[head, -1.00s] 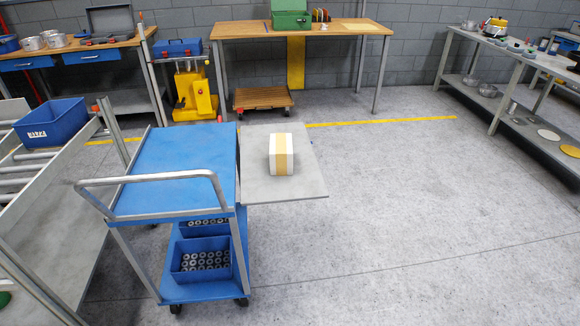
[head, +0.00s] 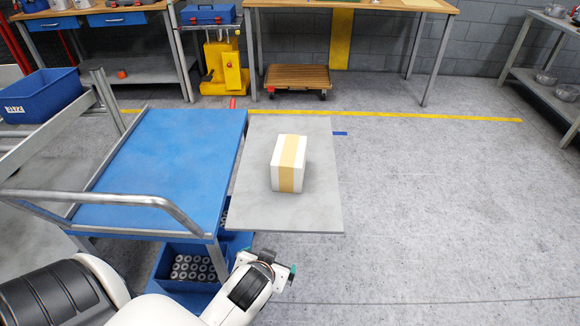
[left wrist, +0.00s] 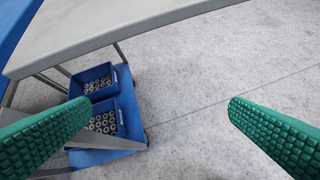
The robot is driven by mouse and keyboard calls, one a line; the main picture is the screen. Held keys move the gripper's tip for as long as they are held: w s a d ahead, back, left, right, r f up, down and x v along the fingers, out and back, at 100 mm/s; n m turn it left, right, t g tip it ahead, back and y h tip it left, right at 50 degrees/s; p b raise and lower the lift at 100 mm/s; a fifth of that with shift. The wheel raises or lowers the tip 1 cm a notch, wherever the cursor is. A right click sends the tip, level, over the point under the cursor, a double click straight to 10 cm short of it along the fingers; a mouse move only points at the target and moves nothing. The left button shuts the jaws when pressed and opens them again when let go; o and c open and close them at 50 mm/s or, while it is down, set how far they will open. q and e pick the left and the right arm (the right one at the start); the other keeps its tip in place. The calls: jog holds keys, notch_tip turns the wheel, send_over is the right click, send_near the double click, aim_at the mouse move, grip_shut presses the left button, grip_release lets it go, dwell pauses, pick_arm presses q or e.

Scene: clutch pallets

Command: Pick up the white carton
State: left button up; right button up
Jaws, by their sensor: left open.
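The white carton (head: 289,164) has a tan tape band over its middle and stands on the grey panel (head: 318,213) beside the blue cart top. In the head view my left arm comes in from the lower left, and its wrist end is in front of and below the panel's near edge, apart from the carton. In the left wrist view my left gripper (left wrist: 158,122) has its two green ridged fingers wide apart with nothing between them. The grey panel's edge (left wrist: 120,38) shows there above the fingers; the carton is not in that view. My right gripper is not in view.
The blue cart (head: 165,165) with a metal handle (head: 120,199) stands left of the panel. Blue bins of ring-like parts (left wrist: 92,80) sit on its lower shelf. A workbench (head: 380,8) and a wooden dolly (head: 297,77) stand behind. Floor to the right is clear.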

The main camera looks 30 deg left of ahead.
aim_at(289, 153)
pick_arm(q)
jog(key=w+a+r+n+t+y, duration=0.1)
jog(key=w+a+r+t, duration=0.1)
jog(key=w+r, duration=0.1)
jog(key=w+a+r+n+t+y, duration=0.1)
jog(key=w+a+r+t+y, duration=0.1)
jog(key=w+r, duration=0.1)
jog(key=w+a+r+n+t+y, duration=0.1)
jog(key=w+a+r+t, duration=0.1)
jog(key=w+r, duration=0.1)
jog(key=shift+w+a+y, duration=0.1)
jog(key=shift+w+y, duration=0.2)
jog(key=shift+w, duration=0.2)
jog(key=w, duration=0.1)
jog(key=w+r+t, duration=0.2)
jog(key=shift+w+d, duration=0.25)
jog(key=shift+t, duration=0.3)
jog(key=p+x, duration=0.1)
jog(key=x, duration=0.5)
jog(key=shift+w, duration=0.15)
jog(key=p+x, duration=0.1)
jog(key=x, duration=0.3)
jog(key=shift+w+r, duration=0.1)
jog(key=shift+w, duration=0.25)
jog(key=shift+w+a, duration=0.15)
jog(key=shift+w, duration=0.3)
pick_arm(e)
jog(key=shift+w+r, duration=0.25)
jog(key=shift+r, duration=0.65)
